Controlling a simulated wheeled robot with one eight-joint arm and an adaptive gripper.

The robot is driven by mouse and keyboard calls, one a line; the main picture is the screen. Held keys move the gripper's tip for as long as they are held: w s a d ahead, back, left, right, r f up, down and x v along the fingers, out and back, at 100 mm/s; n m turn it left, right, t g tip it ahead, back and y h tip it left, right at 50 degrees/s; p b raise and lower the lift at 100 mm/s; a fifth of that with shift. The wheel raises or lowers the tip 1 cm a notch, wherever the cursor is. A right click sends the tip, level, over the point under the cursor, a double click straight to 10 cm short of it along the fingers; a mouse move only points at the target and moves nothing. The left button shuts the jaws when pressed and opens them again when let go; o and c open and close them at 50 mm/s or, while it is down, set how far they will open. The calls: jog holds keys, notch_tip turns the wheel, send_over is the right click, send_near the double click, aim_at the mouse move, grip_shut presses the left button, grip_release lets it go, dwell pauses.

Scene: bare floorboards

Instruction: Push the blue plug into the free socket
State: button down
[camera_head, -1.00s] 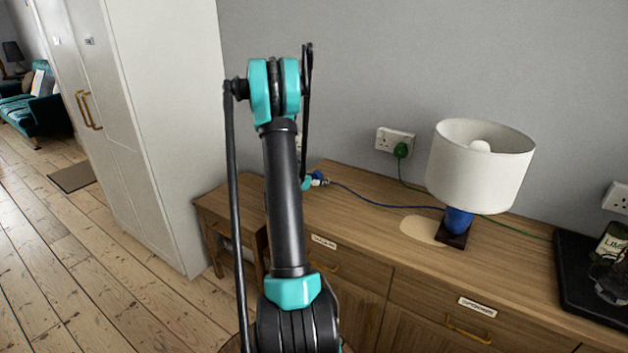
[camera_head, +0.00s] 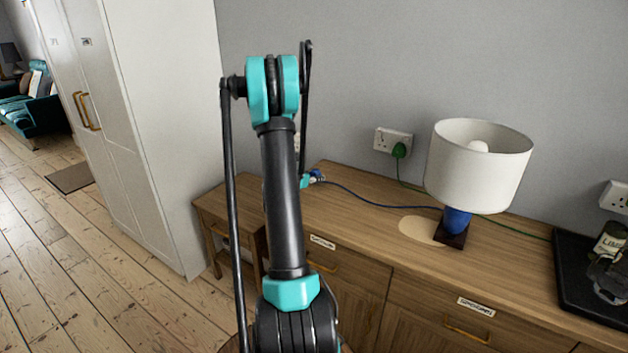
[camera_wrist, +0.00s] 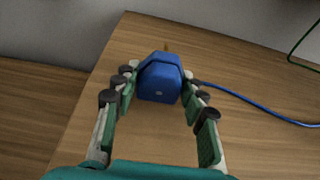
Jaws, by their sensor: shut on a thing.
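The blue plug (camera_wrist: 160,78) is held between the fingertips of my gripper (camera_wrist: 160,92) in the wrist view, above the wooden sideboard top. Its blue cord (camera_wrist: 262,108) runs off to the right. In the head view the cord (camera_head: 375,203) leads along the sideboard to the lamp. My arm hides most of the gripper and plug there. A double wall socket (camera_head: 383,138) is on the wall behind the sideboard. A green plug (camera_head: 400,150) sits in its right half, and its left half is free.
A lamp with a white shade (camera_head: 478,165) stands on the sideboard (camera_head: 360,220). A black tray (camera_head: 590,285) with a bottle lies at the right, below another wall socket (camera_head: 617,198). A green cord (camera_head: 500,222) runs behind the lamp. A white wardrobe (camera_head: 165,130) stands at the left.

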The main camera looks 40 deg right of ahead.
aim_at(314, 171)
jog(key=shift+r, duration=2)
